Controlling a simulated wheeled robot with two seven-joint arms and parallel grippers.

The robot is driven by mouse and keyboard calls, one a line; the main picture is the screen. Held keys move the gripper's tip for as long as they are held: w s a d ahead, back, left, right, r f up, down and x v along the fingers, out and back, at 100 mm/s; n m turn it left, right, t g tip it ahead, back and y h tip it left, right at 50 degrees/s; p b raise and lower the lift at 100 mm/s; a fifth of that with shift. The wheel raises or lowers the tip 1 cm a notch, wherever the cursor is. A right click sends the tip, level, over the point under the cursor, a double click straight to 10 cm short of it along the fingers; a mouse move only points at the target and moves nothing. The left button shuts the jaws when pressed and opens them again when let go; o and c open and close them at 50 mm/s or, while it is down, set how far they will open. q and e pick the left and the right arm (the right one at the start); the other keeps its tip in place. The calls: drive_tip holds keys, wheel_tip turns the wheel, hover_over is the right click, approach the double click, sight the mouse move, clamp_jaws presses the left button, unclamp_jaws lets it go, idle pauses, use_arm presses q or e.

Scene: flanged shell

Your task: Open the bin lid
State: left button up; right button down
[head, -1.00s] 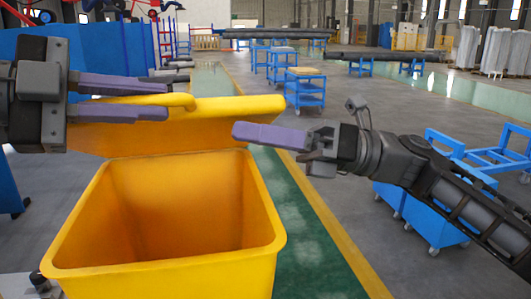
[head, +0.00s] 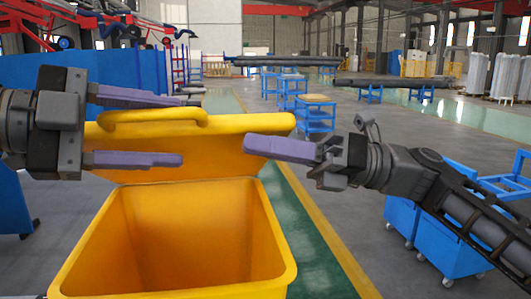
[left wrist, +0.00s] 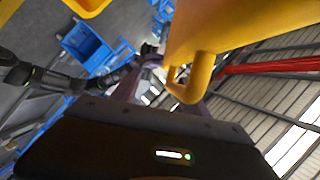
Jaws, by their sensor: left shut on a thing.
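The yellow bin (head: 190,235) stands in front of me with its inside in view, and looks empty. Its yellow lid (head: 225,150) is raised and tilted up at the bin's far side. The lid's bar handle (head: 150,118) runs along the lid's upper part; it also shows in the left wrist view (left wrist: 193,80). My left gripper (head: 180,130) is shut on the handle, one purple finger above it and one below, though a gap shows between them.
Blue carts (head: 430,235) stand on the floor at the right. A blue wheeled table (head: 310,112) is farther back. A blue panel (head: 130,70) stands at the left. A green floor strip with a yellow line (head: 330,255) runs beside the bin.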

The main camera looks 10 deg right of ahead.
sight(108, 127)
use_arm(q)
drive_tip(key=shift+d+f, duration=0.1)
drive_tip(key=shift+f, duration=0.2)
use_arm(e)
drive_tip(key=shift+d+r, duration=0.1)
drive_tip(key=shift+r, duration=0.25)
drive_tip(key=shift+w+d, duration=0.1)
drive_tip(key=shift+d, duration=0.05)
drive_tip(key=shift+w+d+f, duration=0.1)
drive_tip(key=shift+w+d, duration=0.05)
drive_tip(key=shift+d, duration=0.1)
drive_tip(key=shift+a, duration=0.2)
drive_tip(key=shift+s+a, duration=0.25)
drive_tip(key=shift+a, duration=0.1)
use_arm(q)
drive_tip(key=v, duration=0.8)
drive_tip(key=shift+r, duration=0.3)
drive_tip(key=shift+d, duration=0.1)
use_arm(e)
drive_tip(key=shift+f, duration=0.1)
